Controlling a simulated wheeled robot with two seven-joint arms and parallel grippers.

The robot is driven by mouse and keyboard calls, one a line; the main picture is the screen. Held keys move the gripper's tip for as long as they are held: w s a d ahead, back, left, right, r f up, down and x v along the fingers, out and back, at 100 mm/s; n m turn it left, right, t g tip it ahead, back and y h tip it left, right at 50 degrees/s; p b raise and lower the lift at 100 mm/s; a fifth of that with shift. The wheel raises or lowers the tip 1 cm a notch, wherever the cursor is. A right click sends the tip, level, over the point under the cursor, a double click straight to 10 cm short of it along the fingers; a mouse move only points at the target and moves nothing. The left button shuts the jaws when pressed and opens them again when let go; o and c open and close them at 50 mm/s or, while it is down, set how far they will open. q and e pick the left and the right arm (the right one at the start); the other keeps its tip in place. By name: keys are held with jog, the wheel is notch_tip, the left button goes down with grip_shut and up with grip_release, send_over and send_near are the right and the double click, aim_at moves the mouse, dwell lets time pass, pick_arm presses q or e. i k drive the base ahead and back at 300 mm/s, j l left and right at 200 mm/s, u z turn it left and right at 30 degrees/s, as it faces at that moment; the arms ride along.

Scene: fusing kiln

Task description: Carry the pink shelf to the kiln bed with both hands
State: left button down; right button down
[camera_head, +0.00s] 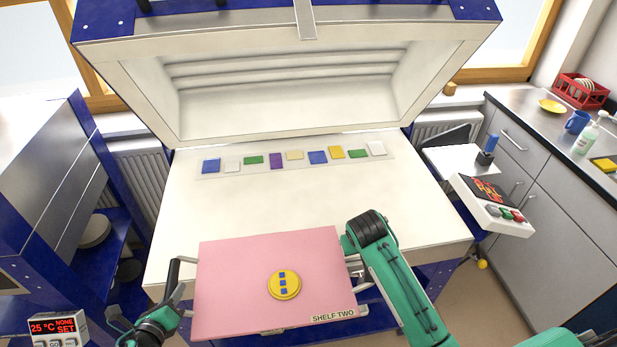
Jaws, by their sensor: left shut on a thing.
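The pink shelf (235,265), labelled SHELF TWO, is held roughly flat at the front edge of the white kiln bed (300,205). A round yellow piece (284,293) with small blue squares lies on the shelf near its middle. My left gripper (183,287) is shut on the shelf's left edge. My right gripper (356,272) is at the shelf's right edge, and its fingers are mostly hidden by its own arm. Part of the shelf overlaps the bed's front edge in the view; its height above the bed is hard to judge.
The kiln lid (290,85) stands open above the bed. A strip of several coloured glass samples (278,160) lies along the back of the bed. The middle of the bed is clear.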

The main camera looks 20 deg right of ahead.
aim_at(307, 206)
jog(key=i+l, duration=0.9)
